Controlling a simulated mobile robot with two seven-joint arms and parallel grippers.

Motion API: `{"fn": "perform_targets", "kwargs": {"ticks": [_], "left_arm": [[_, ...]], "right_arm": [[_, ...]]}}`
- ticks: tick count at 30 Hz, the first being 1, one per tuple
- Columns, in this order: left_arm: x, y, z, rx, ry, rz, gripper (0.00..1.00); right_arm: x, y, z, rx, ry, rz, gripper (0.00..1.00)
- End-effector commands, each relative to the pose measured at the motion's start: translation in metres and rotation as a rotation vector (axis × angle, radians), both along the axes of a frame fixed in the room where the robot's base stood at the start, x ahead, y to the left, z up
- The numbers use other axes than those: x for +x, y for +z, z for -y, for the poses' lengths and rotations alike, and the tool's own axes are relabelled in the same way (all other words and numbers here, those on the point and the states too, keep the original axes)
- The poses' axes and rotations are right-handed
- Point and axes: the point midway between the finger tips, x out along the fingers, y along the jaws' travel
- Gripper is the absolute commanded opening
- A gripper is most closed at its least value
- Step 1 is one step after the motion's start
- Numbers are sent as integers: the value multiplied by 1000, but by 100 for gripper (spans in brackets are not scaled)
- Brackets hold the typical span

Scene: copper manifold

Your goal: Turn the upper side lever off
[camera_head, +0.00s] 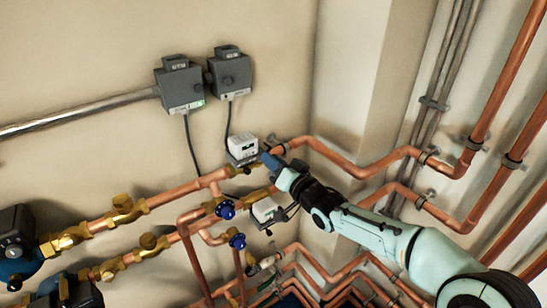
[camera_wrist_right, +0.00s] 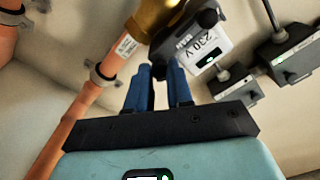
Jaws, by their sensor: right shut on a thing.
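My right gripper (camera_head: 270,162) reaches in from the lower right to the upper copper pipe, beside a white meter box (camera_head: 243,147). Its blue fingers (camera_wrist_right: 159,78) are close together in the right wrist view. They are shut on the end of a black lever (camera_wrist_right: 159,68) by a brass valve body (camera_wrist_right: 153,18) on the pipe. The fingers and wrist largely hide this lever in the head view. My left gripper is in neither view.
A lower white meter (camera_head: 267,210) and blue valve knobs (camera_head: 226,209) sit below the gripper. Two grey boxes (camera_head: 180,87) with hanging cables are on the wall above. Copper pipes (camera_head: 370,165) run close to my right arm.

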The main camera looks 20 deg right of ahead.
Motion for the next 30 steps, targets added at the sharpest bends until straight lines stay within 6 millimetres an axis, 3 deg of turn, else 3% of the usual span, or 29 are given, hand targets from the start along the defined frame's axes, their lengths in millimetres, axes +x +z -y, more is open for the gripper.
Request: {"fn": "perform_targets", "kwargs": {"ticks": [15,30], "left_arm": [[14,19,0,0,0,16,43],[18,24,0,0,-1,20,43]], "right_arm": [[0,0,0,406,1,-150,0],[0,-1,-1,557,0,-206,0]]}}
